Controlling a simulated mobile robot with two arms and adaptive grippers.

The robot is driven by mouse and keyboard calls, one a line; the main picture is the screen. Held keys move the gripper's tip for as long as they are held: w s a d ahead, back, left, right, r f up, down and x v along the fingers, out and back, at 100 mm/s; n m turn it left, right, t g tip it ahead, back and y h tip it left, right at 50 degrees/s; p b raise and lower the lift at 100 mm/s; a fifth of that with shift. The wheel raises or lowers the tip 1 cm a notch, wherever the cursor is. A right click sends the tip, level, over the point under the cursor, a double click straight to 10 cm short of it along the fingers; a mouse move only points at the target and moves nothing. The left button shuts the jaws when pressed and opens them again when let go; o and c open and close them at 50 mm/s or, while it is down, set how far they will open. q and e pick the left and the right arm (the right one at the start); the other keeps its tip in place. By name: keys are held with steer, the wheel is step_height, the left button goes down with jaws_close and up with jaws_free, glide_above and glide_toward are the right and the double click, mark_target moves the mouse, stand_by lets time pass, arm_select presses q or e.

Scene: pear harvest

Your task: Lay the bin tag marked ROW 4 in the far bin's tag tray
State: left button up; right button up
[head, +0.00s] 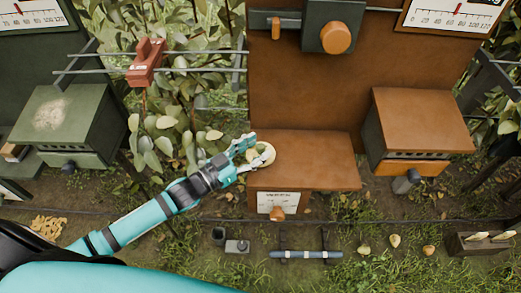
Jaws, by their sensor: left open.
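My left gripper (252,152) reaches in from the left to the left edge of the brown box (315,160). Its fingers are open around or beside a round pale thing (264,154) at the box's corner; I cannot tell whether they touch it. No ROW 4 marking can be read. A white label (278,202) with small unreadable print is on the box's front, above an orange knob (278,214). I cannot make out which part is the far bin's tag tray. My right gripper is not in view.
A green box (85,120) stands at left and another brown box (420,120) at right. On the ground are a blue-grey bar (305,254), loose pears (395,241) and a small wooden crate (465,245).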

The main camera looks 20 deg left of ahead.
arm_select(q)
steer(key=shift+x, duration=1.1)
steer(key=shift+s, duration=0.1)
jaws_close()
